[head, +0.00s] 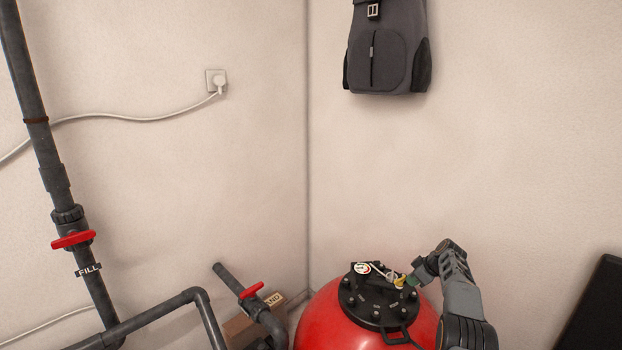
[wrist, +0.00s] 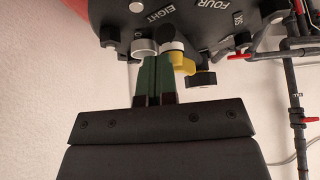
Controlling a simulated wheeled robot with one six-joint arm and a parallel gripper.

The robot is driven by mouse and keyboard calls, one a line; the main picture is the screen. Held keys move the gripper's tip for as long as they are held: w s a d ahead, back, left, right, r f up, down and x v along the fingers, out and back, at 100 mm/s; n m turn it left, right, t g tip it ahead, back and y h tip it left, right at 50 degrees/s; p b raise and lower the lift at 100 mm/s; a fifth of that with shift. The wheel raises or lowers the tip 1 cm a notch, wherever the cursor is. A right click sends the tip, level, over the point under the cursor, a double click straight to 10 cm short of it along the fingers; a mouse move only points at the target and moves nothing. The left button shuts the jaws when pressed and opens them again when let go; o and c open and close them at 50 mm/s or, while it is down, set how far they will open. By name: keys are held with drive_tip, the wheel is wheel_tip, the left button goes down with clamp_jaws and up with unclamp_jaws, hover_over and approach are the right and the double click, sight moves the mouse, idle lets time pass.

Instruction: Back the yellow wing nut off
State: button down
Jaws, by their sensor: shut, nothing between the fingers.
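The yellow wing nut (head: 399,281) is on the black lid (head: 372,312) of the red filter tank (head: 335,318), at the lid's right edge. In the wrist view the yellow wing nut (wrist: 184,64) sits below a white round piece, by the word EIGHT. My gripper (head: 411,281) reaches in from the right of the tank. Its green fingers (wrist: 156,58) are together in the wrist view, just left of the wing nut, with nothing between them. I cannot tell whether a finger touches the nut. The fingertips overlap the lid's edge in view.
A black knob (wrist: 202,78) is right of the wing nut. A pressure gauge (head: 362,268) stands on the lid. Dark pipes with red valve handles (head: 73,240) are at left, and a cardboard box (head: 240,328) is behind them. A grey backpack (head: 388,50) hangs on the wall.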

drive_tip(key=shift+p, duration=0.35)
drive_tip(key=shift+f, duration=0.1)
drive_tip(key=shift+s+a+b, duration=0.15)
drive_tip(key=shift+s+b, duration=0.2)
drive_tip(key=shift+b, duration=0.85)
drive_tip(key=shift+r, duration=0.2)
wheel_tip(320, 180, up, 6)
drive_tip(key=p, duration=0.3)
drive_tip(key=shift+f+p, duration=0.1)
drive_tip(key=shift+p, duration=0.2)
drive_tip(key=v, duration=1.3)
drive_tip(key=shift+r, duration=0.4)
drive_tip(key=shift+d, duration=0.2)
